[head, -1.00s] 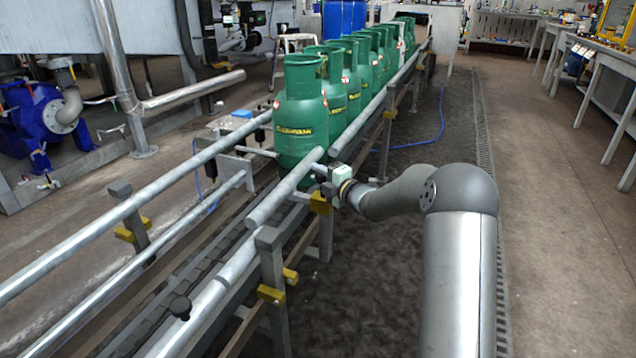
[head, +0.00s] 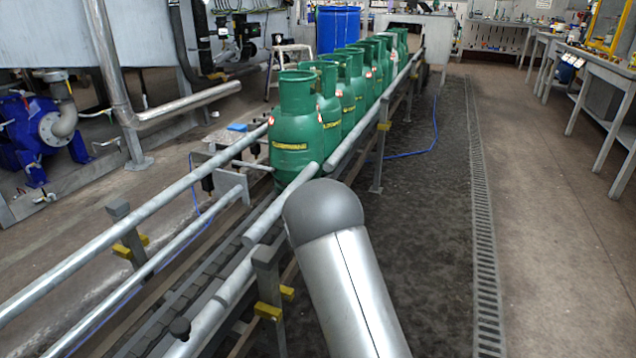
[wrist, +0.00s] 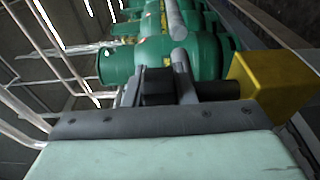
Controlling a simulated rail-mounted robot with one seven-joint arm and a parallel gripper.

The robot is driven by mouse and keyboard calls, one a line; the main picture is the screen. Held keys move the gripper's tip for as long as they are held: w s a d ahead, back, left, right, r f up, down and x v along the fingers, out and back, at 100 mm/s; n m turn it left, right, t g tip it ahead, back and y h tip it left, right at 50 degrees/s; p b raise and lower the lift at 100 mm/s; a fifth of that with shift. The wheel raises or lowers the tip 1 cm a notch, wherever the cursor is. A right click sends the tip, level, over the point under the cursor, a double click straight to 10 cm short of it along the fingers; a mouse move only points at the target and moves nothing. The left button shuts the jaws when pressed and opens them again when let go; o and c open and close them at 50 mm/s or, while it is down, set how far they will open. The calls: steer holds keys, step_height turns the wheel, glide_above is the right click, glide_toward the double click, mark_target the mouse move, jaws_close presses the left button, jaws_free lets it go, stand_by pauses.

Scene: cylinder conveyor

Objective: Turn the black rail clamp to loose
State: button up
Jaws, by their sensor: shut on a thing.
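My gripper (wrist: 160,78) is shut on the black rail clamp (wrist: 158,92), whose dark block sits between the grey fingers in the wrist view. A dark round shaft runs right from there to a yellow block (wrist: 272,86). The clamp's turned position cannot be read. In the head view my grey arm hides both the gripper and the held clamp.
A row of green gas cylinders (head: 296,135) stands on the conveyor between metal guide rails (head: 160,208). The nearest cylinder is close beyond my fingers in the wrist view (wrist: 115,66). The floor (head: 560,230) at right is clear.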

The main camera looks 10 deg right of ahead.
steer(key=m+h+p, duration=0.1)
steer(key=m+g+h+p, duration=0.1)
steer(key=p, duration=0.1)
steer(key=m+g+h+p, duration=0.1)
steer(key=h+p, duration=0.1)
steer(key=shift+d+r, duration=0.1)
steer(key=shift+r, duration=0.2)
steer(key=m+g+h+p, duration=0.2)
steer(key=p, duration=0.1)
steer(key=shift+s+d+f+g+h, duration=0.15)
steer(key=shift+d+f+g+h, duration=0.05)
steer(key=shift+g+h, duration=0.1)
steer(key=o, duration=1)
steer(key=shift+f, duration=0.1)
